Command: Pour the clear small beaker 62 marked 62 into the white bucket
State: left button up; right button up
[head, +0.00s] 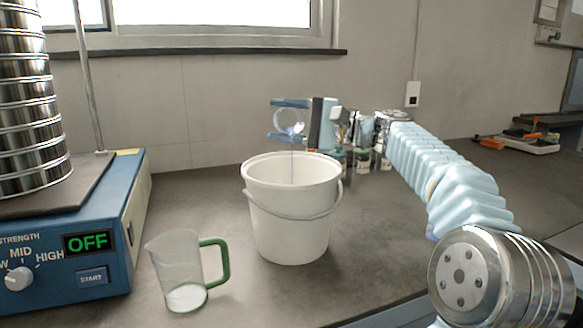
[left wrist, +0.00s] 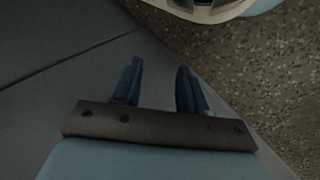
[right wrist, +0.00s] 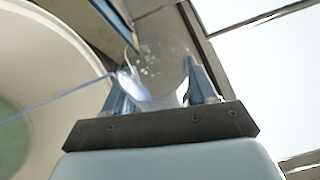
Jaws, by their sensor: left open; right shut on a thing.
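The white bucket (head: 290,215) stands upright on the bench in the middle of the head view, its wire handle hanging at the front. My right gripper (head: 284,119) is above the bucket's far part, shut on a small clear beaker (head: 290,121). The beaker is tipped, and a thin bluish stream runs down from it into the bucket. In the right wrist view the beaker (right wrist: 158,65) sits between the fingers, with the stream going left over the bucket rim (right wrist: 75,60). The mark 62 cannot be read. My left gripper (left wrist: 158,85) is open and empty in the left wrist view.
A clear jug with a green handle (head: 185,270) stands left of the bucket with a little in its bottom. The blue sieve shaker (head: 100,230), reading OFF, is at the left with stacked sieves (head: 30,100). Several small jars (head: 362,158) stand behind the bucket.

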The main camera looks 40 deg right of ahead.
jog(key=shift+s+a+r+n+y+b, duration=0.15)
jog(key=shift+r+n+y+b, duration=0.15)
jog(key=shift+n+b, duration=0.55)
dwell(1.1)
jog(key=m+h+p, duration=0.1)
jog(key=m+p, duration=0.2)
jog(key=p, duration=0.3)
jog(key=shift+r+m+g, duration=0.1)
jog(key=shift+m+g, duration=0.2)
jog(key=shift+m, duration=0.05)
notch_tip(320, 180, down, 2)
jog(key=shift+f+m, duration=0.15)
jog(key=shift+m, duration=0.55)
jog(key=m+g, duration=0.1)
jog(key=w+f+m+g, duration=0.1)
jog(key=m, duration=0.1)
jog(key=d+m+g, duration=0.1)
jog(key=m, duration=0.1)
jog(key=shift+w+f+h, duration=0.3)
jog(key=shift+w+h, duration=0.05)
jog(key=shift+h, duration=0.05)
jog(key=w+m+g, duration=0.1)
jog(key=w+d+m+g, duration=0.1)
jog(key=m, duration=0.1)
jog(key=shift+w+r+y, duration=0.1)
jog(key=shift+y, duration=0.2)
jog(key=shift+w+d+f+m+g, duration=0.25)
jog(key=shift+w+m+g, duration=0.1)
jog(key=shift+m+g, duration=0.15)
